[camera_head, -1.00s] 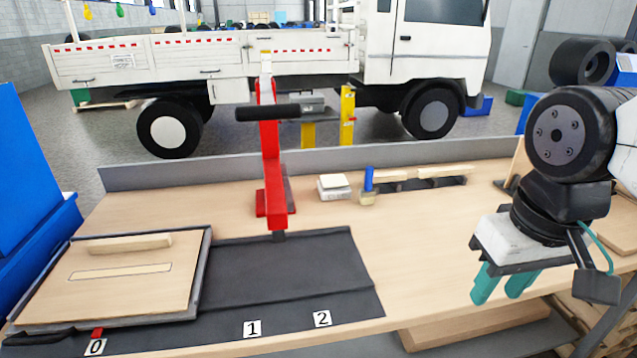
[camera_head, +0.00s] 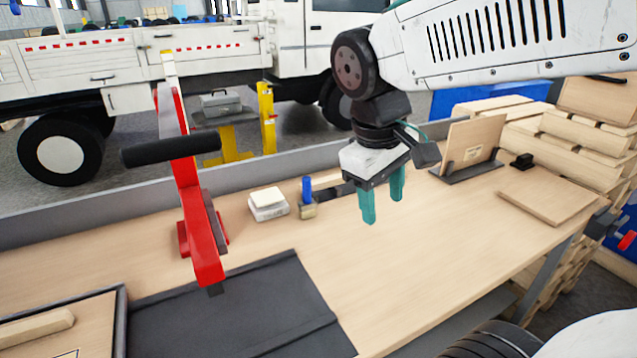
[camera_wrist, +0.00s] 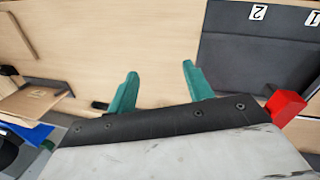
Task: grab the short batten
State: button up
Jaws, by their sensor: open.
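My gripper (camera_head: 383,208) is open and empty, above the bench right of the blue-handled brush. In the wrist view its two green fingers (camera_wrist: 160,82) stand apart over bare wood. A pale batten (camera_head: 326,180) shows in part at the back of the bench, between the brush and my gripper. The rest of that back row is hidden behind my gripper. Another pale batten (camera_head: 38,328) lies on the framed board at the lower left, partly cut off by the picture edge. I cannot tell which is the short one.
A red lever press (camera_head: 187,190) with a black handle stands left of the brush (camera_head: 307,200) and a small white box (camera_head: 268,204). A dark mat (camera_head: 240,315) lies in front. A panel in a stand (camera_head: 470,145) and a flat board (camera_head: 548,192) are at right. The bench's front middle is clear.

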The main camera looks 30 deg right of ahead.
jog(key=w+d+n+g+h, duration=0.1)
jog(key=w+d+n+h, duration=0.25)
jog(key=w, duration=0.85)
jog(key=n+h, duration=0.7)
jog(key=n, duration=0.4)
send_over(316, 182)
jog(key=a, duration=0.3)
jog(key=f, duration=1.5)
jog(key=shift+w+d+f, duration=0.2)
jog(key=shift+f, duration=0.1)
jog(key=shift+n+t+h, duration=0.4)
jog(key=shift+n+h, duration=0.05)
jog(key=a+f, duration=0.2)
jog(key=a, duration=0.1)
jog(key=a+f, duration=0.1)
jog(key=shift+w+a, duration=0.15)
jog(key=shift+w, duration=0.1)
jog(key=shift+s+a+f, duration=0.1)
jog(key=shift+s+a, duration=0.05)
jog(key=shift+s, duration=0.1)
jog(key=x, duration=0.7)
jog(key=shift+f, duration=0.2)
jog(key=c, duration=1.1)
